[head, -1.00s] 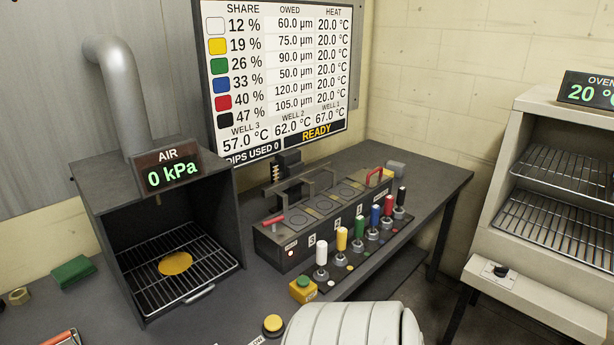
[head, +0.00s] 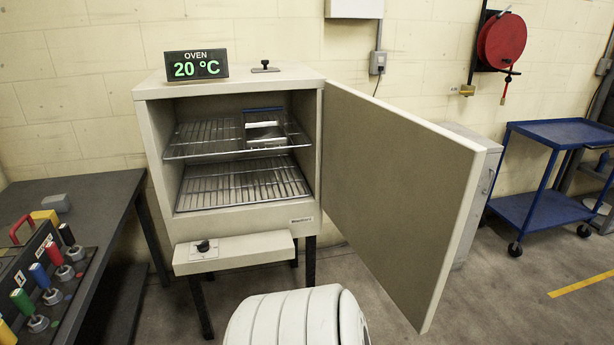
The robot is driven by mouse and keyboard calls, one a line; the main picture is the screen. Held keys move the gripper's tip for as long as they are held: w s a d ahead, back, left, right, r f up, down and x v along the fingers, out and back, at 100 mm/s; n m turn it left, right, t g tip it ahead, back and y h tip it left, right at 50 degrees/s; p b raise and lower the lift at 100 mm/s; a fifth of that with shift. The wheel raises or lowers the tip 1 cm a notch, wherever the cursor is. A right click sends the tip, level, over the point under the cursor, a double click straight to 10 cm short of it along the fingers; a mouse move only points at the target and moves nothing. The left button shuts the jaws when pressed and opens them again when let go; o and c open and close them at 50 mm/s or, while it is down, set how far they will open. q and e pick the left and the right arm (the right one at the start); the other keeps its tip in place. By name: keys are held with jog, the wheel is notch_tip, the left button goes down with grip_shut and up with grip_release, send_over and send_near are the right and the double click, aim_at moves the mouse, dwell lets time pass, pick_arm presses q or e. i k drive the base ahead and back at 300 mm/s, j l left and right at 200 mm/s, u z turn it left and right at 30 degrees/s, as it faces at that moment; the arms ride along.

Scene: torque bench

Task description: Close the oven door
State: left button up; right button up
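The oven (head: 168,150) stands against the back wall in the middle of the head view, on dark legs. Its door (head: 395,190) is hinged on the right side and stands wide open, swung out toward me and to the right. Inside are two wire racks (head: 245,184). A blue-edged item with a pale piece (head: 262,130) sits on the upper rack. The display on top reads 20 °C. A control panel with a black knob (head: 203,246) juts out below the chamber. Neither of my grippers is in view.
A dark bench (head: 98,195) with coloured handles (head: 40,275) is at the left. A blue cart (head: 550,205) stands at the right, and a red hose reel (head: 502,42) hangs on the wall. The floor in front of the door's right side is clear.

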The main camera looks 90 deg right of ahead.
aim_at(399, 186)
jog(key=k+l+z, duration=0.2)
jog(key=l+z, duration=0.15)
jog(key=k+l+z, duration=0.15)
jog(key=l+z, duration=0.2)
jog(key=l, duration=0.2)
jog(key=k+l+z, duration=0.1)
jog(key=l+z, duration=0.25)
jog(key=l, duration=0.15)
jog(key=l+z, duration=0.35)
jog(key=l, duration=1.35)
